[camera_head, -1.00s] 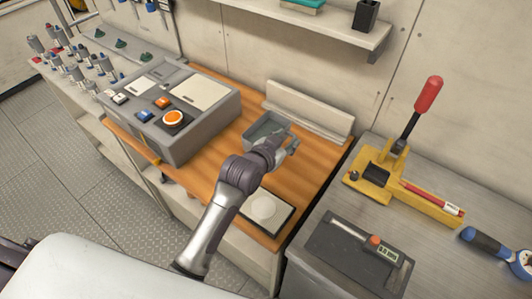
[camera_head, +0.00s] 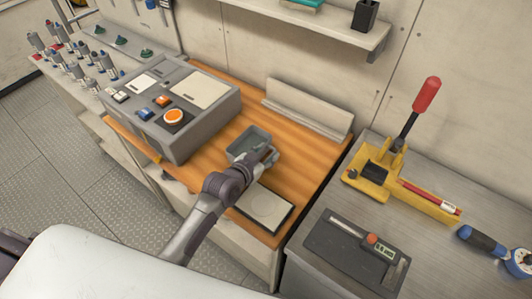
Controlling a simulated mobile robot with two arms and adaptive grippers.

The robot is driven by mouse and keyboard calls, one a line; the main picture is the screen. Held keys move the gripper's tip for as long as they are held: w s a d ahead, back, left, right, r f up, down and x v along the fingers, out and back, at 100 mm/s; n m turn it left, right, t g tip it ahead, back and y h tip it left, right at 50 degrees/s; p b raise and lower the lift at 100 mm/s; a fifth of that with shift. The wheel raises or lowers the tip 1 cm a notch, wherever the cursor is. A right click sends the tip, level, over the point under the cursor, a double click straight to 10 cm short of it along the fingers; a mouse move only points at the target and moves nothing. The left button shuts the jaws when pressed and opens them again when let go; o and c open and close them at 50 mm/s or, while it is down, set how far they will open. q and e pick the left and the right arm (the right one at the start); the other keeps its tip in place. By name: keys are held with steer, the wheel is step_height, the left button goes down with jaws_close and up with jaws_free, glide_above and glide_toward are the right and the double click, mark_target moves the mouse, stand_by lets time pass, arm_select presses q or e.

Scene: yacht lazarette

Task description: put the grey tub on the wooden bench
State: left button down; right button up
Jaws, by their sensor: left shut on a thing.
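The grey tub (camera_head: 241,147), a small open rectangular container, is over the middle of the wooden bench (camera_head: 306,164). It looks upright and empty; I cannot tell whether its base touches the wood. My left gripper (camera_head: 266,156) is at the tub's near right side, shut on its wall. The arm and wrist hide part of the tub's near side. My right gripper is not in view.
A grey control console (camera_head: 200,125) with an orange button stands left of the tub. A pale square plate (camera_head: 264,207) lies in front, and a pale angled rail (camera_head: 308,110) runs behind. A metal counter (camera_head: 400,215) with a yellow lever tool (camera_head: 375,172) is on the right.

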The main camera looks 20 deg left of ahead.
arm_select(q)
steer(key=shift+f, duration=0.15)
steer(key=c, duration=0.6)
jaws_free()
steer(key=shift+c, duration=0.2)
steer(key=shift+r, duration=0.2)
steer(key=b+v, duration=0.1)
steer(key=v, duration=1.1)
